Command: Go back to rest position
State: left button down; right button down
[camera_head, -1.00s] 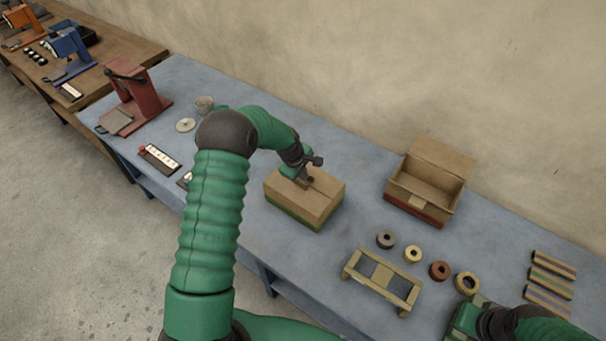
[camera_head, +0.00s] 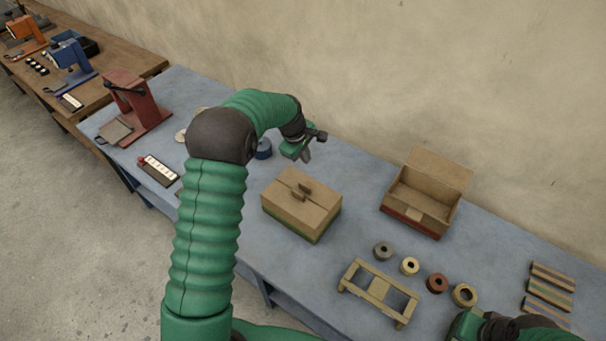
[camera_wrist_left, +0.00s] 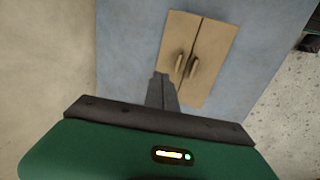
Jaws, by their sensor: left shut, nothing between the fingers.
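My left gripper (camera_head: 306,153) is shut and empty in the head view, raised above the blue table (camera_head: 325,240), beyond and above a closed cardboard box (camera_head: 300,208). The box has a green lower band and two small handles on its lid. In the left wrist view the shut fingers (camera_wrist_left: 161,90) point toward the box (camera_wrist_left: 196,55) and are apart from it. My right gripper is at the lower right edge of the head view (camera_head: 462,325); its fingertips cannot be made out.
An open cardboard box (camera_head: 425,195) stands at the back right. A wooden stand (camera_head: 378,292), several rolls (camera_head: 437,283) and striped strips (camera_head: 548,287) lie to the right. A red press (camera_head: 135,105) stands at the left.

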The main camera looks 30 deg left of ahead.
pick_arm(q)
jog(key=s+d+f+m+b, duration=0.1)
jog(key=s+d+m+b, duration=0.1)
jog(key=s+d+m, duration=0.3)
jog(key=s+d+f+m+b, duration=0.2)
jog(key=s+d+m, duration=0.3)
jog(key=s, duration=0.8)
jog(key=s+d+f+m+g+b, duration=0.1)
jog(key=s+d+f+m+b, duration=0.1)
jog(key=s+d+m, duration=0.3)
jog(key=s+m+b, duration=0.1)
jog(key=s, duration=0.3)
jog(key=shift+s+m, duration=0.3)
jog(key=shift+m, duration=0.1)
jog(key=shift+f, duration=0.15)
